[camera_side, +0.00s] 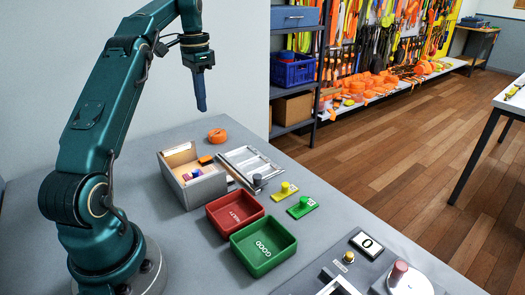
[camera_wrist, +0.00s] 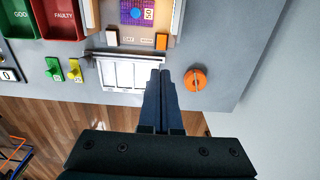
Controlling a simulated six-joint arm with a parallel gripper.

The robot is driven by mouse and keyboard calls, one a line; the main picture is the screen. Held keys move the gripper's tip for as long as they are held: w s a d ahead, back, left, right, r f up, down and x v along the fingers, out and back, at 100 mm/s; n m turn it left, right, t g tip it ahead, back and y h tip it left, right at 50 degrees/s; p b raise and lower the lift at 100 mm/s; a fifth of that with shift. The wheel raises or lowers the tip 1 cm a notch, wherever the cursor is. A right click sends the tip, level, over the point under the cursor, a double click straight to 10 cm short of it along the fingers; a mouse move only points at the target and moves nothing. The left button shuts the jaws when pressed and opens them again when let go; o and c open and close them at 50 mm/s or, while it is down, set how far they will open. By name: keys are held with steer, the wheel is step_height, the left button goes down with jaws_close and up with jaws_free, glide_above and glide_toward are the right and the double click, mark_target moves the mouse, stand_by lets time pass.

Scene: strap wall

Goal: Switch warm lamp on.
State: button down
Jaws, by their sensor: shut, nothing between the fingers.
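A grey open-topped box (camera_side: 178,189) stands on the table in the side view, its inside lit pale yellow. An orange button (camera_side: 206,160) sits at its edge; in the wrist view the orange button (camera_wrist: 161,41) is right of a white button (camera_wrist: 112,38). Small lettering between them is too small to read. No part is clearly marked as the warm lamp. My gripper (camera_side: 201,108) is shut, empty and pointing down, high above the table behind the box.
A slotted silver tray (camera_wrist: 125,75) lies beside the box. An orange round object (camera_side: 217,135) is close by. Red (camera_side: 220,222) and green (camera_side: 262,265) bins, yellow (camera_side: 284,190) and green (camera_side: 301,209) knobbed pieces stand in front.

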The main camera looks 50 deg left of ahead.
mark_target(209, 157)
stand_by(0.4)
step_height(209, 157, down, 14)
stand_by(0.7)
steer(key=shift+w+f, duration=0.1)
steer(key=shift+f, duration=0.1)
stand_by(0.3)
steer(key=shift+s+r, duration=0.2)
steer(key=shift+s, duration=0.65)
